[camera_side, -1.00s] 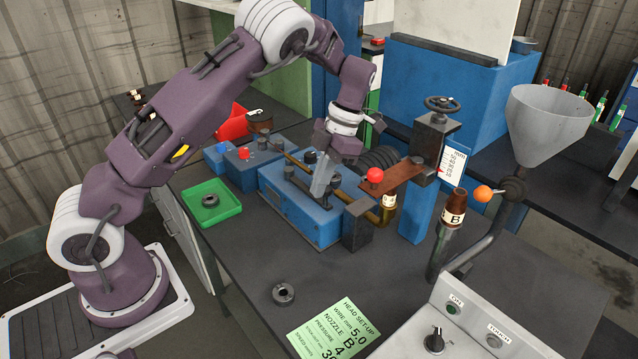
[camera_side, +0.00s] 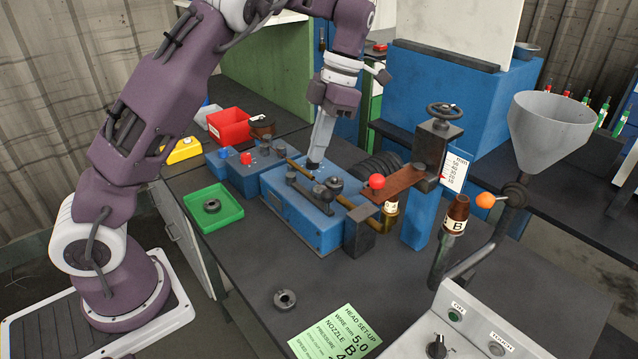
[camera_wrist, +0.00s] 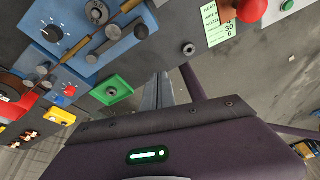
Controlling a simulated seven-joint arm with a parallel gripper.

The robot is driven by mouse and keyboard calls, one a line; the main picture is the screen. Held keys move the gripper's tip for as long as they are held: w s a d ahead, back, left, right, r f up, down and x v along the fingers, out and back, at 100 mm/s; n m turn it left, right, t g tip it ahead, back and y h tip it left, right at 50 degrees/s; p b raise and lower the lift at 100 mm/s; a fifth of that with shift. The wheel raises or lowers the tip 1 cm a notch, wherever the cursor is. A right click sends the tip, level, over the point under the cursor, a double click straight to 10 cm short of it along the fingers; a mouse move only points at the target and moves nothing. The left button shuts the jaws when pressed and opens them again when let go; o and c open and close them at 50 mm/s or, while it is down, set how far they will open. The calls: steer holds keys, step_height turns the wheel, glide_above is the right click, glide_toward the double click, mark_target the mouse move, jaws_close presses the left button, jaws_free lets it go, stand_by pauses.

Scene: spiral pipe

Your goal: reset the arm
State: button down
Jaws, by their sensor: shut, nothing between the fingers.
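My gripper (camera_side: 317,163) is shut and empty. In the side view its fingers point down over the back part of the blue machine block (camera_side: 308,215), close to a black knob there; I cannot tell if they touch it. In the wrist view the closed grey fingers (camera_wrist: 158,90) show in the middle, above my purple wrist housing. The blue block (camera_wrist: 95,40) with its dial and levers is at the upper left there.
A green tray (camera_side: 228,218) holding a dark ring stands left of the block. Another dark ring (camera_side: 285,299) and a green set-up card (camera_side: 335,334) lie in front. A red-knobbed lever (camera_side: 377,182), blue post (camera_side: 418,213) and grey funnel (camera_side: 545,120) stand to the right.

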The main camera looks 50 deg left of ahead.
steer(key=s+d+r+m+t+h, duration=0.2)
steer(key=s+d+r+m+t, duration=0.2)
steer(key=s+r+m, duration=0.8)
steer(key=s+d+f+m+t, duration=0.1)
steer(key=s+f+m+t, duration=0.1)
steer(key=s+m, duration=0.4)
steer(key=s+d+f+m+t+y, duration=0.1)
steer(key=s+m, duration=0.5)
steer(key=m, duration=0.8)
steer(key=shift+d+f+t, duration=0.6)
steer(key=shift+f+t, duration=0.3)
steer(key=shift+t, duration=0.2)
